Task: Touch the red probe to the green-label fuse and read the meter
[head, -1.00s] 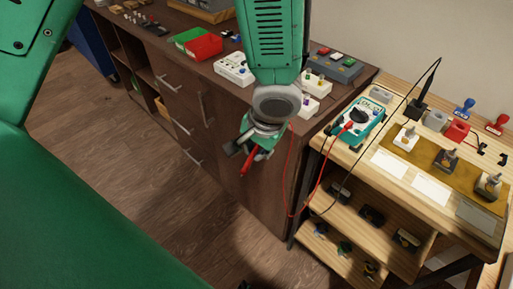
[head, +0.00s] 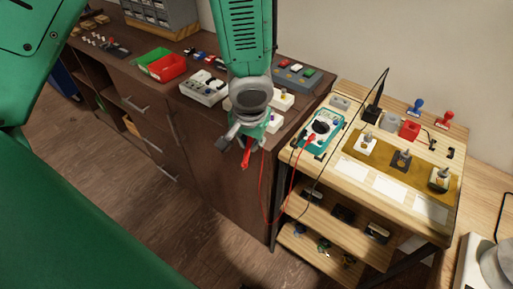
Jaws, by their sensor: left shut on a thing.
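My left gripper (head: 246,146) is shut on the red probe (head: 246,160), which hangs tip down in front of the dark cabinet. A red lead runs from the probe to the teal meter (head: 323,128) on the light wooden bench. The meter's display is too small to read. My right gripper is not in view.
A black probe (head: 373,112) stands upright in a holder at the bench's back. A red block (head: 409,130) and stamps are beside it. White cards (head: 393,192) lie along the bench front. The dark cabinet (head: 190,150) carries trays and switch boxes. Lower shelves hold small parts.

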